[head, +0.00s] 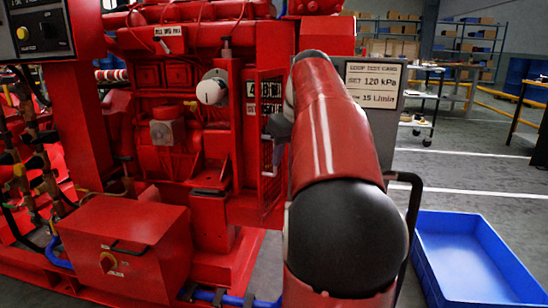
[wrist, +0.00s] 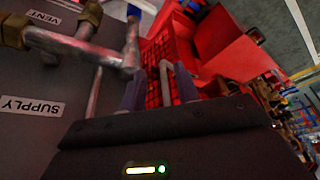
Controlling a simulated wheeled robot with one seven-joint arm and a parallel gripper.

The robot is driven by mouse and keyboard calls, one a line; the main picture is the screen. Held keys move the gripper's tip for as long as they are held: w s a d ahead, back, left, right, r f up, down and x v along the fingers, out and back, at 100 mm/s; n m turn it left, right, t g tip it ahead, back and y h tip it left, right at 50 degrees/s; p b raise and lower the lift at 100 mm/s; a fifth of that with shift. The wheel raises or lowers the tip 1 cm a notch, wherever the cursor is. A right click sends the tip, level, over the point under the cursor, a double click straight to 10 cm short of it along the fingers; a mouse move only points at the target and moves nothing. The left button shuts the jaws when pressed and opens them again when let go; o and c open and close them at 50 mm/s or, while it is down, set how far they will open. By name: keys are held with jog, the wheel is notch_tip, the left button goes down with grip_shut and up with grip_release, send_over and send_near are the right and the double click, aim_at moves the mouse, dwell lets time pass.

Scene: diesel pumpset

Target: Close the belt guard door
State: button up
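The belt guard door (head: 271,165) is a red panel with mesh, seen nearly edge-on at the right side of the red engine in the head view. It stands out from the engine, apparently ajar. A pale upright handle (head: 267,156) is on it. In the wrist view the red mesh (wrist: 153,88) and a grey bent handle bar (wrist: 167,84) show between my fingers. My gripper (wrist: 160,82) has its two blue-grey fingers apart, around or just short of the handle; I cannot tell which. In the head view my arm hides most of the gripper.
A grey panel (wrist: 45,95) with SUPPLY and VENT labels and pipe fittings (wrist: 105,55) is close on the left in the wrist view. A red box (head: 125,245) stands at front left. A blue tray (head: 470,260) lies on the floor at right.

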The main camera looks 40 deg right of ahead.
aim_at(275, 171)
jog(key=shift+w+d+f+b, duration=0.1)
jog(key=shift+w+f, duration=0.35)
jog(key=shift+w, duration=0.35)
jog(key=shift+w+d+f+b, duration=0.1)
jog(key=shift+w+f, duration=0.4)
jog(key=shift+w, duration=0.25)
jog(key=shift+w+d+f+b, duration=0.1)
jog(key=shift+w+f, duration=0.35)
jog(key=shift+w, duration=0.35)
grip_shut()
